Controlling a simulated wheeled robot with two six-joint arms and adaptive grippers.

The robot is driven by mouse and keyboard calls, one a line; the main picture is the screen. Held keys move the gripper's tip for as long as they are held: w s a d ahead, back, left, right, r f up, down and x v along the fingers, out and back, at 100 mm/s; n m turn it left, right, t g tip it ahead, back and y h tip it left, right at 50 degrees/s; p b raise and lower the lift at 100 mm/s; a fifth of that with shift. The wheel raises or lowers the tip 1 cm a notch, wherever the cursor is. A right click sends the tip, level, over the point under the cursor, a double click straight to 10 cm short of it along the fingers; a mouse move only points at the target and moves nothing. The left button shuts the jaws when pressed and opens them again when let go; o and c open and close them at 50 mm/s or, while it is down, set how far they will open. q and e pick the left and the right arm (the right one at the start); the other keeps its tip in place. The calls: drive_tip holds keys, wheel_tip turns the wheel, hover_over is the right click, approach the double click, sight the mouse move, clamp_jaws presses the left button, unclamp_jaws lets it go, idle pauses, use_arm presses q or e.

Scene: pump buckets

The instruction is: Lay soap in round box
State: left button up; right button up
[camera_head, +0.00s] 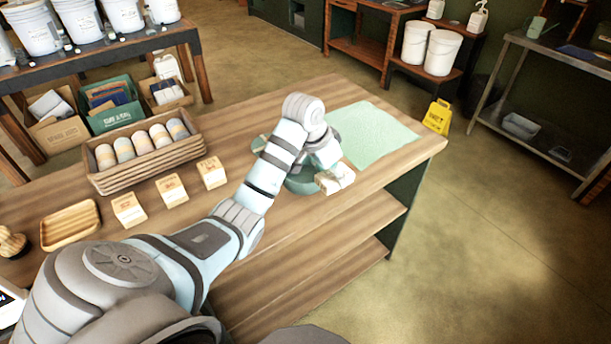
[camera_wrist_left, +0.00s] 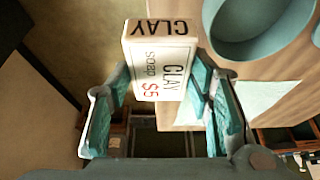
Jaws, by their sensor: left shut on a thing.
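My left gripper (camera_head: 328,170) is shut on a small pale box of soap (camera_head: 337,180). The soap also shows in the left wrist view (camera_wrist_left: 163,66), printed "CLAY SOAP $5", between the two teal-padded fingers. The teal round box (camera_head: 300,184) stands on the wooden table, partly hidden by my left arm. In the left wrist view the round box (camera_wrist_left: 258,50) is open and looks empty where I see inside. The soap is beside and to the right of its opening in the head view, not inside it. My right gripper is not in view.
A pale green mat (camera_head: 375,134) lies at the table's right end. Three small cartons (camera_head: 171,190), a wooden crate (camera_head: 146,153) of several cylinders and a small wooden tray (camera_head: 70,223) stand to the left. The wooden table (camera_head: 275,228) is bare toward its front edge.

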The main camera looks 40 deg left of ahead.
use_arm(q)
wheel_tip(320, 180, up, 11)
hover_over(307, 178)
drive_tip(key=s, duration=0.1)
drive_tip(key=f, duration=1.9)
drive_tip(key=shift+s+a+f+b, duration=0.2)
drive_tip(key=shift+s+a+b, duration=0.1)
drive_tip(key=shift+s+b, duration=0.05)
drive_tip(key=o, duration=1.1)
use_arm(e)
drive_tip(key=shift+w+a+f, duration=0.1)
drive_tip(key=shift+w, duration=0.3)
use_arm(q)
drive_tip(key=p+v, duration=0.2)
drive_tip(key=v, duration=1)
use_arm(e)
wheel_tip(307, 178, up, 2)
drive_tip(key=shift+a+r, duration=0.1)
use_arm(q)
drive_tip(key=shift+w, duration=0.1)
